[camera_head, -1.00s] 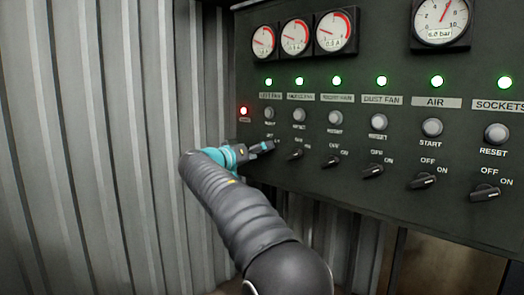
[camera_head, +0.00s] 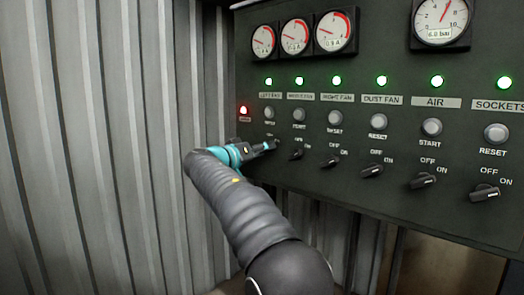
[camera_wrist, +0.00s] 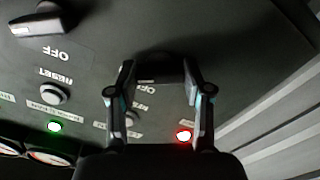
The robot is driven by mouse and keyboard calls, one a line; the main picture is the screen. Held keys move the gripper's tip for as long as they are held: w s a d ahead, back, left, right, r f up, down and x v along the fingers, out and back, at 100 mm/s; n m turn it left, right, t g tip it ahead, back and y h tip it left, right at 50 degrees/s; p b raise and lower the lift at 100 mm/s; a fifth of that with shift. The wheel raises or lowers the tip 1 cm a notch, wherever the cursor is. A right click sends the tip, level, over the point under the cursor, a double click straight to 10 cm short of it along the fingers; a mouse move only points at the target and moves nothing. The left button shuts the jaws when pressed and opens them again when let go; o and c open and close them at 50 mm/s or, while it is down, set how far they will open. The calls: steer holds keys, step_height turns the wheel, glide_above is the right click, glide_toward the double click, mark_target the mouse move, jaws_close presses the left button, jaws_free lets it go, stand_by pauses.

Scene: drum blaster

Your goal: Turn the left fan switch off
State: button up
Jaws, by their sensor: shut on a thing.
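The left fan switch (camera_wrist: 160,69) is a dark knob at the lower left of the dark control panel (camera_head: 400,105). In the wrist view, turned upside down, it sits between the two fingers. My gripper (camera_wrist: 158,75) is shut on it; in the head view my gripper (camera_head: 268,146) reaches the panel and hides most of the switch. The knob's exact angle cannot be told. The left fan lamp (camera_head: 268,81) glows green above its label and reset button (camera_head: 268,113).
The middle fan switch (camera_head: 296,154) is close to the right of my gripper, with more switches along the row. A red lamp (camera_head: 243,110) glows at the panel's left edge. A corrugated metal wall (camera_head: 90,140) stands to the left. Gauges (camera_head: 335,31) are above.

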steer(key=n+p, duration=0.7)
steer(key=n, duration=0.4)
steer(key=shift+n, duration=0.3)
steer(key=shift+p, duration=0.3)
steer(key=o, duration=1.2)
steer(key=shift+c, duration=0.2)
steer(key=v, duration=1.2)
